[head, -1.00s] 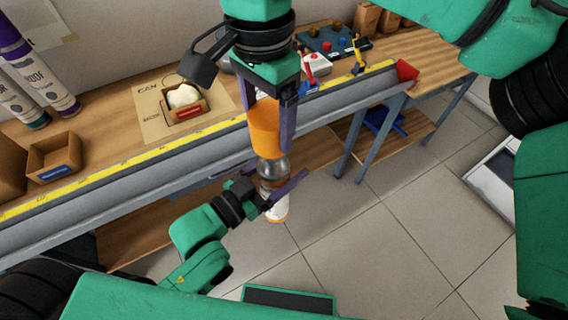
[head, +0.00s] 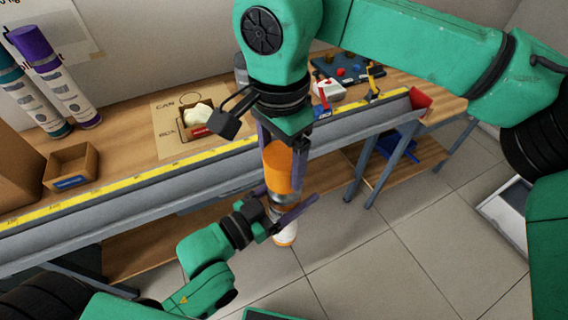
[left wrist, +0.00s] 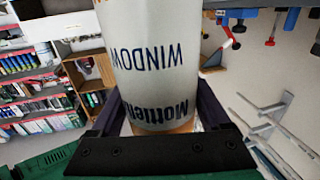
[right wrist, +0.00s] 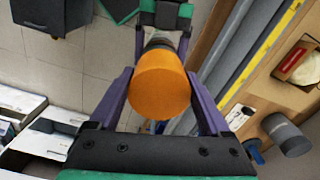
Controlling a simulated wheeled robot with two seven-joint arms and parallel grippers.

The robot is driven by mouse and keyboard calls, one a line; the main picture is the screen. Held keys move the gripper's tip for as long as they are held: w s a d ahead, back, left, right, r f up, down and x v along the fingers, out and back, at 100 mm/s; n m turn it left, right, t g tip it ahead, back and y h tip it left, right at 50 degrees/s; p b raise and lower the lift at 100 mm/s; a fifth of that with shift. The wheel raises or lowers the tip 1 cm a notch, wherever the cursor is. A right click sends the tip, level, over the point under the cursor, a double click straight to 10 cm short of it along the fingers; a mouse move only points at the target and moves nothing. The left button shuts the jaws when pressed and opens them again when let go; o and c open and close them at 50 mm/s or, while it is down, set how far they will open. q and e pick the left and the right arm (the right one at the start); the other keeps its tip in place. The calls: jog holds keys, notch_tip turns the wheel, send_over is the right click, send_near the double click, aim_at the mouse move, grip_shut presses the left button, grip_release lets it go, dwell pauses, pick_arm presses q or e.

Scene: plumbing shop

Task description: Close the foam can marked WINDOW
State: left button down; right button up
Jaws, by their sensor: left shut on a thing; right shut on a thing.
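The foam can marked WINDOW (left wrist: 150,65) is white with dark lettering; in the left wrist view it stands between the fingers. My left gripper (head: 289,206) is shut on it, and the can's white lower end (head: 285,237) shows below in the head view. My right gripper (head: 281,178) is shut on an orange cap (head: 279,166), directly above the can and in line with it. The cap covers most of the can's grey top; a narrow grey band (head: 284,201) still shows under it. I cannot tell whether the cap is fully seated. The cap's end faces the right wrist view (right wrist: 159,88).
A grey gutter with a yellow rule (head: 130,184) runs along the bench front, just behind the can. On the wooden bench (head: 116,140) are an open cardboard box (head: 72,166), a box with a white lump (head: 197,117) and tall tubes (head: 58,80). Tiled floor is free at right.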

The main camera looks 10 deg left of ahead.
jog(key=shift+f, duration=0.9)
jog(key=shift+f, duration=0.7)
jog(key=o, duration=1.2)
jog(key=shift+o, duration=0.2)
notch_tip(320, 180, up, 12)
